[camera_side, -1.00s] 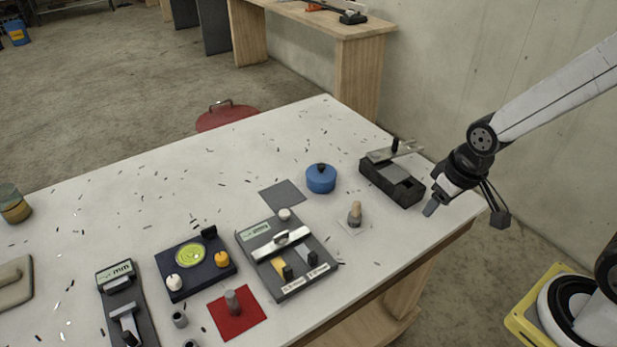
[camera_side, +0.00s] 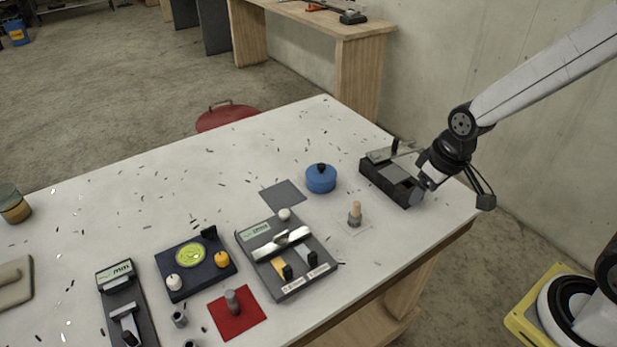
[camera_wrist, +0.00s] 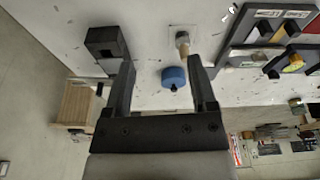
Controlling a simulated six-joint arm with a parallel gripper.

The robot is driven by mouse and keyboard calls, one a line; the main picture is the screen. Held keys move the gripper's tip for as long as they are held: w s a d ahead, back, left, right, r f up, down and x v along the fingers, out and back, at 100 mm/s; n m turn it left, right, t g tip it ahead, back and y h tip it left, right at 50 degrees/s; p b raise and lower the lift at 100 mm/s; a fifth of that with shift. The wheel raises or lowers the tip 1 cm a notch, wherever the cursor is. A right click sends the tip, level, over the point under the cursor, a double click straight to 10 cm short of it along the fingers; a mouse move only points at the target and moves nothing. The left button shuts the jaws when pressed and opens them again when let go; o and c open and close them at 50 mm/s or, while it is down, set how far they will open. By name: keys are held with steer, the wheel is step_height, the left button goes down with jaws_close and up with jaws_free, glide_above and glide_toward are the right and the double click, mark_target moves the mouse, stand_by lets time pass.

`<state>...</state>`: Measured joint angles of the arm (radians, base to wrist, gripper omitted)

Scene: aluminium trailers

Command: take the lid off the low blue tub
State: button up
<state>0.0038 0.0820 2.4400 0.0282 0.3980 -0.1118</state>
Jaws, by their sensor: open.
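The low blue tub (camera_side: 320,181) stands on the white table, right of the grey square mat. Its top is blue with a small black knob (camera_side: 321,167), so the lid appears to be on. In the wrist view the blue tub (camera_wrist: 174,77) shows beyond and between my two fingers. My gripper (camera_side: 424,184) is open and empty, beside the black box at the table's right edge, apart from the tub. In the wrist view its fingers (camera_wrist: 163,92) are spread wide. The seam between lid and tub cannot be made out.
A black open box (camera_side: 378,186) lies between my gripper and the tub. A wooden peg (camera_side: 355,212) stands in front of the tub. A grey mat (camera_side: 283,195) and a grey fixture (camera_side: 272,282) lie to the left. The table behind the tub holds only small scattered chips.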

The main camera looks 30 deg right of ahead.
steer(key=w+n, duration=0.5)
steer(key=w, duration=1)
steer(key=n+y, duration=0.2)
steer(key=n, duration=0.3)
glide_toward(321, 165)
steer(key=shift+w+f+g, duration=0.4)
steer(key=shift+w+f, duration=0.05)
steer(key=shift+f, duration=0.2)
steer(key=shift+f, duration=0.1)
steer(key=shift+x, duration=1.2)
steer(key=shift+x, duration=2.55)
steer(key=shift+a, duration=0.1)
